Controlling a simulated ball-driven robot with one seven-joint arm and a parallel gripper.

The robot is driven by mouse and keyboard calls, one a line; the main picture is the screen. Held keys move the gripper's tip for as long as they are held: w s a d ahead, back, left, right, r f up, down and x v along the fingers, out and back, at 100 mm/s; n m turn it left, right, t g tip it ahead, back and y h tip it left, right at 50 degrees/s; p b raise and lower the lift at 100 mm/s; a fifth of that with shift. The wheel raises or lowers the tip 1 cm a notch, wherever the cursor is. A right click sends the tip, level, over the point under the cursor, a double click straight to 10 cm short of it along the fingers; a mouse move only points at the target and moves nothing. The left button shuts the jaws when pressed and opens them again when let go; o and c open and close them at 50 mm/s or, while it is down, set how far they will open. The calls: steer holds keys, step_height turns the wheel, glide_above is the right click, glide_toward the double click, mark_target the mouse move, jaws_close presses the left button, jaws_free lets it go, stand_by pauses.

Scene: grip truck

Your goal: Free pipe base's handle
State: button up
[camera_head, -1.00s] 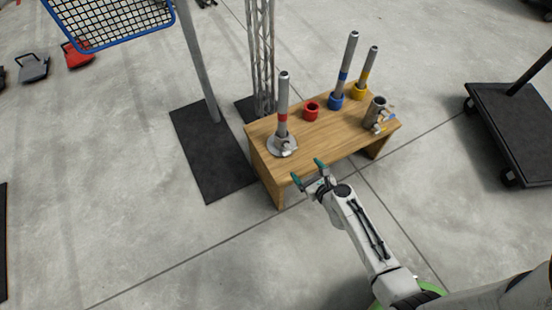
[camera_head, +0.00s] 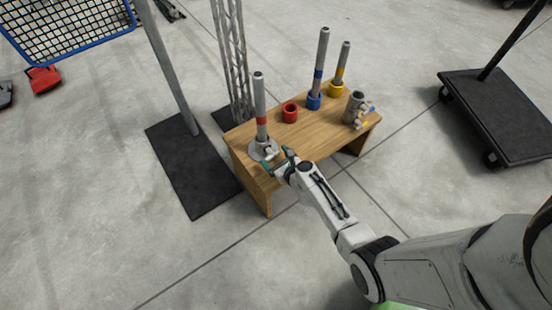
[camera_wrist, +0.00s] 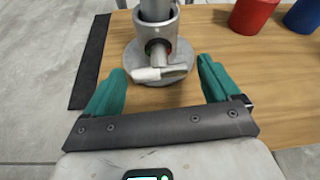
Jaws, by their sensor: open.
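The pipe base is a round grey metal flange (camera_head: 262,150) near the left end of the wooden table. A grey pipe with a red band (camera_head: 260,105) stands upright in it. In the wrist view the base (camera_wrist: 188,90) has a collar, with a pale handle (camera_wrist: 160,74) on its near side. My gripper (camera_head: 276,160) is at the table's front edge beside the base. Its two teal fingers (camera_wrist: 160,88) are open, one on each side of the handle.
A red cup (camera_head: 290,113), a blue holder with a pipe (camera_head: 314,102), a yellow holder with a pipe (camera_head: 337,89) and a metal fitting (camera_head: 356,108) stand along the wooden table (camera_head: 320,138). A lattice post (camera_head: 232,60) rises behind.

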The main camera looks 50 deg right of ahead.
steer(key=c, duration=1.1)
steer(key=shift+o, duration=0.2)
steer(key=shift+n, duration=0.3)
steer(key=n, duration=0.1)
steer(key=n+h+b, duration=0.1)
steer(key=h+b, duration=0.1)
steer(key=shift+a+f+n, duration=0.25)
steer(key=shift+a+n, duration=0.05)
steer(key=shift+n, duration=0.1)
steer(key=shift+a+n+h+b, duration=0.1)
steer(key=shift+n+h+b, duration=1.1)
steer(key=shift+n, duration=0.4)
steer(key=o, duration=1.1)
steer(key=shift+c, duration=0.2)
